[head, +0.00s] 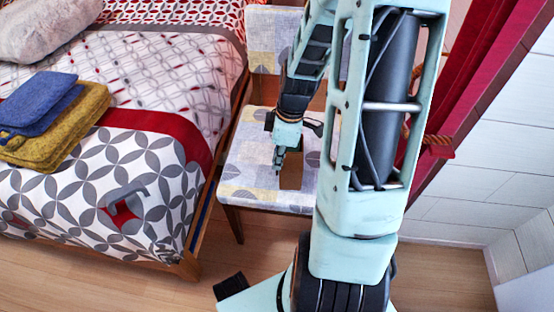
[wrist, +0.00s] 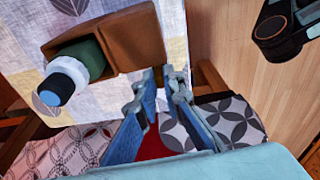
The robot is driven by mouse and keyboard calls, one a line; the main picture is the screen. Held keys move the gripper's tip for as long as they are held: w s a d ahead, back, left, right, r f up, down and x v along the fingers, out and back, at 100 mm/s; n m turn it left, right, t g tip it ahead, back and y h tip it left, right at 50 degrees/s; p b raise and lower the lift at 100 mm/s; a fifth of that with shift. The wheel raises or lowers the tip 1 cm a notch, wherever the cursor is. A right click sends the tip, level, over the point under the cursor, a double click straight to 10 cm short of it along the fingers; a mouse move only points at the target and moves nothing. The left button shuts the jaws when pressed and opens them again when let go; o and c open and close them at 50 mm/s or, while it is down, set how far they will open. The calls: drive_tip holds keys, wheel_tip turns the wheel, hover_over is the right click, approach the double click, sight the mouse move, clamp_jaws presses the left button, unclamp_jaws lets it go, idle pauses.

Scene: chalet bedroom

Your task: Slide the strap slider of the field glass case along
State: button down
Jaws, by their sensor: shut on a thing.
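The field glass case (head: 292,170) is a small brown box on the patterned chair seat. My gripper (head: 279,165) is at the left side of the case in the head view. In the wrist view its fingertips (wrist: 160,75) are close together at the case's lower right edge. They are shut on the strap slider, which is too small and covered to make out. The strap cannot be made out.
The chair (head: 250,180) has a patterned seat and backrest. A bed (head: 130,150) with a patterned cover stands to the left, with folded blue and mustard cloths (head: 50,115) on it. A red curtain (head: 455,85) hangs at the right. Bare wooden floor (head: 220,262) lies in front.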

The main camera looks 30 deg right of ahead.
drive_tip(key=shift+w+d, duration=0.45)
drive_tip(key=shift+w, duration=0.35)
drive_tip(key=shift+w+d, duration=0.45)
drive_tip(key=shift+w, duration=0.3)
drive_tip(key=c, duration=2)
unclamp_jaws()
drive_tip(key=shift+c, duration=0.2)
drive_tip(key=shift+r+p, duration=0.1)
drive_tip(key=shift+p, duration=0.2)
drive_tip(key=r+p, duration=0.1)
drive_tip(key=r, duration=0.1)
drive_tip(key=r+p, duration=0.4)
drive_tip(key=shift+s+d, duration=0.25)
drive_tip(key=shift+d, duration=0.1)
drive_tip(key=shift+f, duration=0.15)
